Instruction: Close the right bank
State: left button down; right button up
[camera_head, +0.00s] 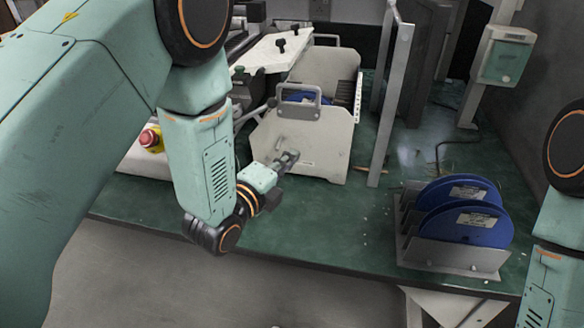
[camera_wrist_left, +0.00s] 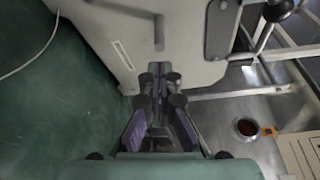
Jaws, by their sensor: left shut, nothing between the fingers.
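A white bank (camera_head: 318,140) with a flat front panel and a grey bar handle (camera_head: 299,93) on top stands on the green bench in the head view. A blue disc (camera_head: 302,97) shows partly inside it. My left gripper (camera_head: 291,157) is shut and empty at the lower left of that front panel. In the left wrist view, my left gripper (camera_wrist_left: 159,70) has its fingertips together close to the white panel (camera_wrist_left: 112,30); I cannot tell whether they touch it. My right arm shows at the right edge of the head view, with its gripper out of sight.
A grey rack (camera_head: 455,256) holding blue discs (camera_head: 463,221) stands at the bench's right front. A grey upright frame (camera_head: 390,100) rises just right of the bank. A red emergency button (camera_head: 149,138) is at the left. The bench front between gripper and rack is clear.

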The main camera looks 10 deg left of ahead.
pick_arm(q)
jog(key=shift+s+a+r, duration=0.1)
jog(key=shift+a+r, duration=0.15)
jog(key=shift+a, duration=0.6)
jog(key=shift+f, duration=0.1)
jog(key=shift+a, duration=0.1)
